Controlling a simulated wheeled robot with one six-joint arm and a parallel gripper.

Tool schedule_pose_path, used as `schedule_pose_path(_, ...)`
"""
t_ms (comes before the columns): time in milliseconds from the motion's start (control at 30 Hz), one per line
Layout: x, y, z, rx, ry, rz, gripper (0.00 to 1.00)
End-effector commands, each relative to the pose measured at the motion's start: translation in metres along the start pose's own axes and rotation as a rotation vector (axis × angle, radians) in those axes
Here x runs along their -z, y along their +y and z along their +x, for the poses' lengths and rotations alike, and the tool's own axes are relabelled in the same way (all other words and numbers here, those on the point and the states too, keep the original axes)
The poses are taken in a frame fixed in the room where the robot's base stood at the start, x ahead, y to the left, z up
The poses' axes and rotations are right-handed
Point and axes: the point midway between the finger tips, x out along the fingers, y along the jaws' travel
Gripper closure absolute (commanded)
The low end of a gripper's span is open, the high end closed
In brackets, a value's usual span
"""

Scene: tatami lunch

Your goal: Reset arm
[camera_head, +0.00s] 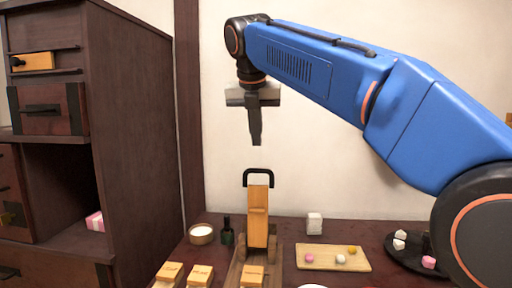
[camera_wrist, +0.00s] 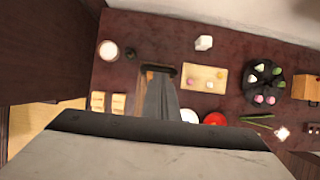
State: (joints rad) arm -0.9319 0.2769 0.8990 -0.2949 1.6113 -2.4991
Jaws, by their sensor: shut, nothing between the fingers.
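My gripper (camera_head: 256,140) hangs from the end of my blue arm, pointing straight down in the head view. Its fingers are shut with nothing between them. It is in the air above a wooden stand with a black handle (camera_head: 258,178), clear of it. In the wrist view the closed fingers (camera_wrist: 160,88) reach over the dark table, and they partly hide the stand below.
On the dark table (camera_head: 375,265) are a small pot (camera_head: 201,234), a dark bottle (camera_head: 227,233), several wooden blocks (camera_head: 200,275), a white box (camera_head: 314,223), a board of sweets (camera_head: 335,258) and a black plate (camera_wrist: 264,82). A tall wooden cabinet (camera_head: 135,120) stands left.

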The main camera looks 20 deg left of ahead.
Motion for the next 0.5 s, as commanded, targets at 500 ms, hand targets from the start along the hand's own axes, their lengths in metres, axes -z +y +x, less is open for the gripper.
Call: schedule_pose_path(500,-0.0038,0.0000,-0.0043,0.000,0.000,0.000,1.00)
